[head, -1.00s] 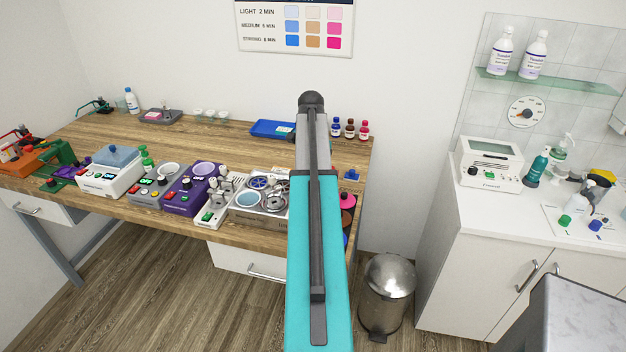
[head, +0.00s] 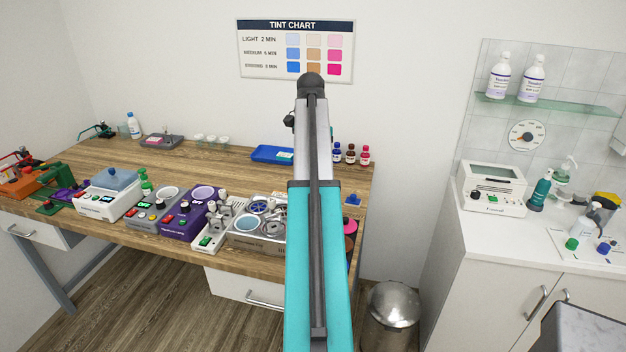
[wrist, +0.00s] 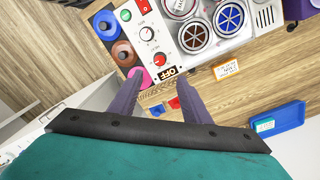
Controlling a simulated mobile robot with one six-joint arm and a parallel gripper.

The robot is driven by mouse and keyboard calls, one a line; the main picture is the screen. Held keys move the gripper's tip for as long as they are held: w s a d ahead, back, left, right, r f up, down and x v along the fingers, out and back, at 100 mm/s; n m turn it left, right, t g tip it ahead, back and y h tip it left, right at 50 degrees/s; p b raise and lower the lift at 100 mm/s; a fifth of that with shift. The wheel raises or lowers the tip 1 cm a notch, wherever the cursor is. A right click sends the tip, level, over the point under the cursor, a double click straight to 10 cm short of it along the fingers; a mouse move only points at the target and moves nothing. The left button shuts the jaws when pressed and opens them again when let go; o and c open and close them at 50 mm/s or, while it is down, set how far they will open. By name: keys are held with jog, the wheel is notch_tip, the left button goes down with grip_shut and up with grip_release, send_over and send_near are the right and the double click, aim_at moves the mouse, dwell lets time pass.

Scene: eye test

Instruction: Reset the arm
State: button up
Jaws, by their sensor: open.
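My arm (head: 318,240) rises through the middle of the head view, teal below and grey above. Its black upper joint (head: 311,86) stands in front of the wall, just under the tint chart. My gripper is not clearly seen in the head view. In the wrist view my gripper (wrist: 158,82) has its two purple-grey fingers apart, with nothing between them. The fingers point toward the wooden bench (wrist: 245,78) and a white control panel (wrist: 152,35) with a red switch. The height above the bench cannot be told.
Several devices, including a purple unit (head: 190,217) and a white one (head: 107,198), line the bench front. A blue tray (head: 268,153) and small bottles (head: 350,153) stand at the back. A metal bin (head: 392,312) and a white cabinet (head: 480,255) are at right.

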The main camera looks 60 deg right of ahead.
jog(key=shift+r, duration=0.45)
dwell(0.3)
